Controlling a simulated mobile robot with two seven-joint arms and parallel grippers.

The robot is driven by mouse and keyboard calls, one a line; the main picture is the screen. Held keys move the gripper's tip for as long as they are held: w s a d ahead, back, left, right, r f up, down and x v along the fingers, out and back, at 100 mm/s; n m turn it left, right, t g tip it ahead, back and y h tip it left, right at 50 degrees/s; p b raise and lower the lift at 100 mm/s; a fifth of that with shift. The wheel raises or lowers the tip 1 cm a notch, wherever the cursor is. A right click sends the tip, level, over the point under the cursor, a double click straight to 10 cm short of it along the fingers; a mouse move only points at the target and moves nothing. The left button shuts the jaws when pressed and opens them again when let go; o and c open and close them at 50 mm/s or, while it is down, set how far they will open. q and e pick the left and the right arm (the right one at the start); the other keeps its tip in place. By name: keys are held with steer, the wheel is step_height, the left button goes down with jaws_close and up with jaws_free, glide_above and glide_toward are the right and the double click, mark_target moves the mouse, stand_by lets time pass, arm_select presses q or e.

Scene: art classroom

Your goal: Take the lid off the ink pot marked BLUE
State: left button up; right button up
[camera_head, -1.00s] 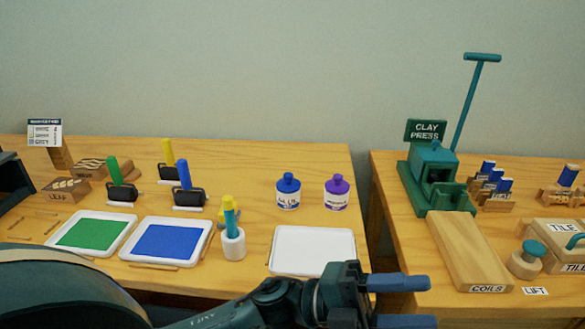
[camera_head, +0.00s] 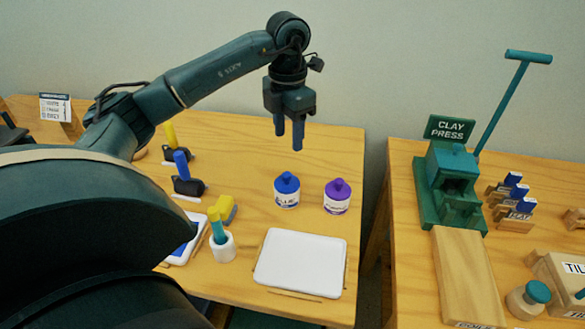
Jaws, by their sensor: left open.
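The ink pot marked BLUE (camera_head: 287,200) stands upright on the left table, a white pot with a label reading "BLUE". Its blue lid (camera_head: 287,182) with a round knob is on top. My left gripper (camera_head: 289,137) points down above and behind the pot in the picture, open and empty, its two blue fingers apart from the lid. A second pot with a purple lid (camera_head: 338,189) stands just to the right. My right gripper is not in view.
A white tray (camera_head: 300,262) lies in front of the pots. A white cup (camera_head: 222,247) with tools and a yellow block (camera_head: 226,209) are left of it. Rollers (camera_head: 186,185) stand farther left. The clay press (camera_head: 450,185) is on the right table, across a gap.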

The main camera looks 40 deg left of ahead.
mark_target(287, 174)
arm_select(q)
steer(key=f, duration=1)
steer(key=shift+s+f+p, duration=0.2)
steer(key=shift+s+p, duration=0.05)
steer(key=shift+p, duration=0.1)
steer(key=shift+c, duration=0.2)
jaws_close()
